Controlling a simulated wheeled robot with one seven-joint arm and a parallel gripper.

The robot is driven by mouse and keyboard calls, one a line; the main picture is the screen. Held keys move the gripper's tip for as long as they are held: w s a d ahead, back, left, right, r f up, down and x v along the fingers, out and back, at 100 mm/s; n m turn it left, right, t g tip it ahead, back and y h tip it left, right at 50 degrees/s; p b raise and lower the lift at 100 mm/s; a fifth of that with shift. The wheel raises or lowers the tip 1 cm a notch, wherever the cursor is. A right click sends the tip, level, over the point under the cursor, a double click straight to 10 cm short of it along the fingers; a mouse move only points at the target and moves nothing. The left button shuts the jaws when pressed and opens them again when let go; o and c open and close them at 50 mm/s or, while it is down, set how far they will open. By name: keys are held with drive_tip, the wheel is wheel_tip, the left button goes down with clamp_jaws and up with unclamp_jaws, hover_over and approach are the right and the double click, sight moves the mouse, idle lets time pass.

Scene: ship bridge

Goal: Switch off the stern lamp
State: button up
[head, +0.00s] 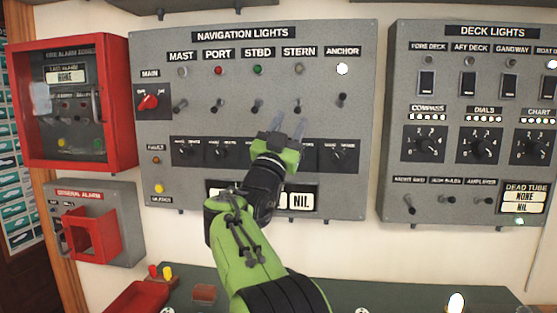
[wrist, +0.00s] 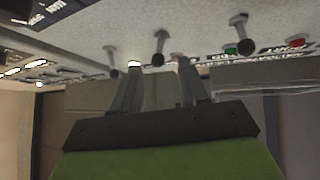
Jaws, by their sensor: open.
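The navigation lights panel (head: 235,50) is on the wall, with a row of lamps above toggles. The stern lamp (head: 299,70) looks dull grey, unlike the bright white anchor lamp (head: 342,69). The stern toggle (head: 297,104) is just above my gripper (head: 288,124) and close to its fingertips. In the wrist view, the stern toggle (wrist: 160,44) lies between the lines of my two fingers (wrist: 158,75), beyond their tips. My gripper is open and empty. I cannot tell whether a fingertip touches the toggle, or which way it is thrown.
The starboard toggle (head: 257,105) and anchor toggle (head: 342,100) stand on either side. Several rotary knobs are below, partly hidden by my arm. The deck lights panel (head: 395,120) is to the right; red alarm boxes (head: 128,100) are to the left.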

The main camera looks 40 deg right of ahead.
drive_tip(key=b+v, duration=0.4)
drive_tip(key=v, duration=0.7)
drive_tip(key=shift+d+f, duration=0.1)
drive_tip(key=shift+d, duration=0.05)
drive_tip(key=s+a+f+n+t+y, duration=0.1)
drive_tip(key=s+a+f+n+y, duration=0.1)
drive_tip(key=a+f+n+y, duration=0.5)
drive_tip(key=s+a+f+n+t+y, duration=0.2)
drive_tip(key=a+f+n+y, duration=0.15)
drive_tip(key=f+y, duration=0.8)
drive_tip(key=s+a+f+n+g+y, duration=0.65)
drive_tip(key=s+a+f, duration=0.75)
drive_tip(key=s+f, duration=0.3)
wheel_tip(320, 180, up, 13)
drive_tip(key=p, duration=1.4)
drive_tip(key=shift+w+r+n+h, duration=0.2)
drive_tip(key=shift+w+n+h, duration=0.1)
drive_tip(key=shift+w+h, duration=0.1)
